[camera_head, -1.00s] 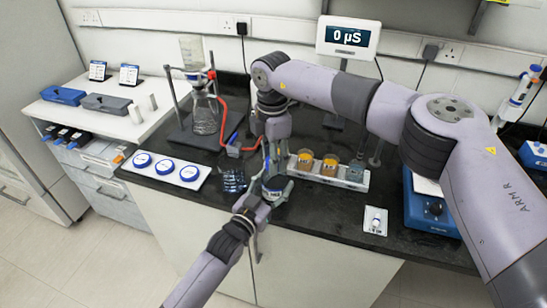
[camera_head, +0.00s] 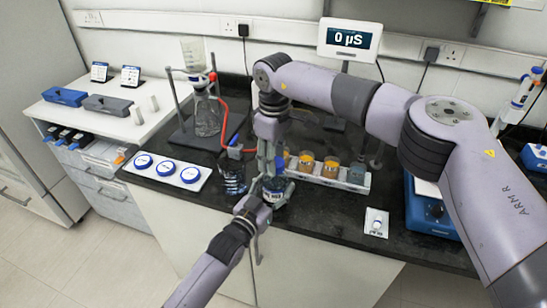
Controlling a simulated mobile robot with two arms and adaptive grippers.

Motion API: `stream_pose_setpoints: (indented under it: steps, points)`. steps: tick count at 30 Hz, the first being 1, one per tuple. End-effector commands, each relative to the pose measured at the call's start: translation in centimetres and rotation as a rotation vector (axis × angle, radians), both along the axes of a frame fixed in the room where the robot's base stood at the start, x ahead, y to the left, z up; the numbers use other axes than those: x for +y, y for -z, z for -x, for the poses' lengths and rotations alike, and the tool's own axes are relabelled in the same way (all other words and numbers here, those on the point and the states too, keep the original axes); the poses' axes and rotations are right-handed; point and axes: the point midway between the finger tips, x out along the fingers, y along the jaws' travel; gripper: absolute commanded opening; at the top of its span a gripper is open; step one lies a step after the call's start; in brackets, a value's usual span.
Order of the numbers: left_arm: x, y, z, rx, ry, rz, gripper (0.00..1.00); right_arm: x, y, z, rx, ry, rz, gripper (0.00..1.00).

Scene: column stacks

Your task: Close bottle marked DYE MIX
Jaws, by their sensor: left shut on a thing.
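A small bottle with a blue and white label (camera_head: 277,198) stands near the front edge of the dark bench, mostly hidden behind my grippers. Its marking is too small to read in full. My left gripper (camera_head: 262,190) comes in from the lower left and is shut on the bottle's side. My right gripper (camera_head: 270,165) points down from above, over the bottle's top. Its fingers overlap the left gripper and a small bluish patch, so I cannot tell whether it is shut or holds a cap. The bottle's mouth is hidden.
A white tray with three blue-rimmed discs (camera_head: 167,174) lies at left. A white rack (camera_head: 325,179) of orange and blue jars stands right of the grippers. A flask (camera_head: 208,118) on a stand with red tubing is behind. A small white card (camera_head: 376,223) lies front right.

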Motion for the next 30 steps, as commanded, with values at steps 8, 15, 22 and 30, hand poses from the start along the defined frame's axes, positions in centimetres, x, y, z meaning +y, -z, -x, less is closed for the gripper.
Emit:
stream_pose_setpoints:
  steps: [8, 15, 22, 30]
  points:
    - [0.0, 0.1, 0.0, 0.001, 0.001, 0.0, 0.0, 0.0, 0.0, 0.0, 0.001, -0.001, 0.0, 0.56]
    - [0.0, 0.1, 0.0, 0.002, 0.001, 0.0, 0.0, 0.0, 0.0, 0.0, 0.001, -0.002, 0.0, 0.56]
    - [0.0, 0.1, 0.0, 0.002, 0.001, 0.0, 0.0, 0.0, -2.0, 0.0, -0.001, -0.002, 0.0, 0.56]
    - [0.0, 0.1, 0.0, 0.002, 0.0, 0.0, 0.0, 0.0, -4.5, 0.1, 0.003, -0.002, 0.001, 0.56]
